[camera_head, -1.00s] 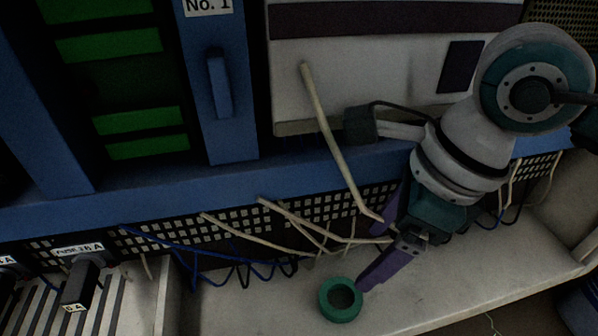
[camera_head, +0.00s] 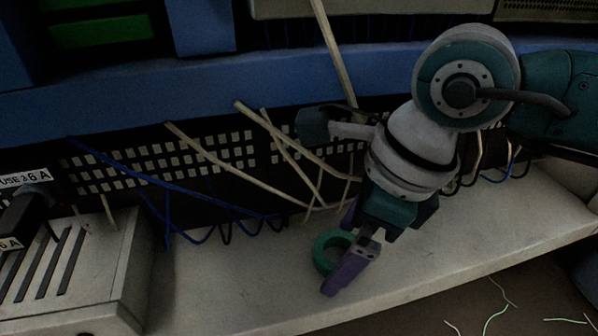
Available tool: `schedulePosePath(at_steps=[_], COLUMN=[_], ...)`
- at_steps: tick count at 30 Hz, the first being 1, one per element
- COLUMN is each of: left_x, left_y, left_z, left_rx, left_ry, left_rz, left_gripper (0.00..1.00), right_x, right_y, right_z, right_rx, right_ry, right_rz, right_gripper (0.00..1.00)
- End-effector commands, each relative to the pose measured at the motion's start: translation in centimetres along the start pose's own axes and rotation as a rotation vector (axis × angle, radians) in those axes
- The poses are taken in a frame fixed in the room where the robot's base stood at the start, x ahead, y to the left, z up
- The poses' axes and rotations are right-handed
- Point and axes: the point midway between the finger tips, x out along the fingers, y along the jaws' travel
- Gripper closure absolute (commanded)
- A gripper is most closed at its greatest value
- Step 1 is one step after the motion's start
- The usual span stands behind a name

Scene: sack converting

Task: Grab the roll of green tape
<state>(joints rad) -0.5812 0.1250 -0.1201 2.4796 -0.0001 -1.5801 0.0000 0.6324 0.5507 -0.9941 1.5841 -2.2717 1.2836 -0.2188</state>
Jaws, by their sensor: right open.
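The roll of green tape (camera_head: 319,250) is on the pale ledge in the lower middle of the head view, its hole facing partly up. My right gripper (camera_head: 338,258) reaches down to it from the upper right and is open. One purple finger crosses in front of the tape's lower right side. The other finger shows only in part behind the tape's upper right, its tip hidden. I cannot tell whether either finger touches the tape. My left gripper is not in view.
Pale and blue wires (camera_head: 255,185) hang loose in front of the perforated panel (camera_head: 235,150) behind the tape. A slotted grey box (camera_head: 95,285) stands at lower left. The ledge (camera_head: 230,290) left of the tape is clear. Its front edge drops to a floor with thin wire scraps.

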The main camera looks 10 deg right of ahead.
Motion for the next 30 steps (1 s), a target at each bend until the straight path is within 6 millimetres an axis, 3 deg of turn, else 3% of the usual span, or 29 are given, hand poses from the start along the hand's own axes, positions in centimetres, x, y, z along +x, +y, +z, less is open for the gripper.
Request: schedulePosePath(at_steps=[3, 24, 30], left_x=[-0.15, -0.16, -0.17], left_y=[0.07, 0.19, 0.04], left_z=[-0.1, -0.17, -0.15], left_rx=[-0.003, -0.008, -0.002], left_ry=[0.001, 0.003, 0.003], left_rz=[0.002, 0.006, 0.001], left_gripper=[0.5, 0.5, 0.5], right_x=[-0.16, -0.13, -0.13], right_y=[-0.03, 0.0, -0.01], right_z=[0.03, -0.02, -0.02], right_rx=[0.0, 0.0, 0.0], right_ry=[0.0, 0.001, 0.001], right_rz=[-0.001, 0.0, 0.0], right_gripper=[0.01, 0.8, 0.81])
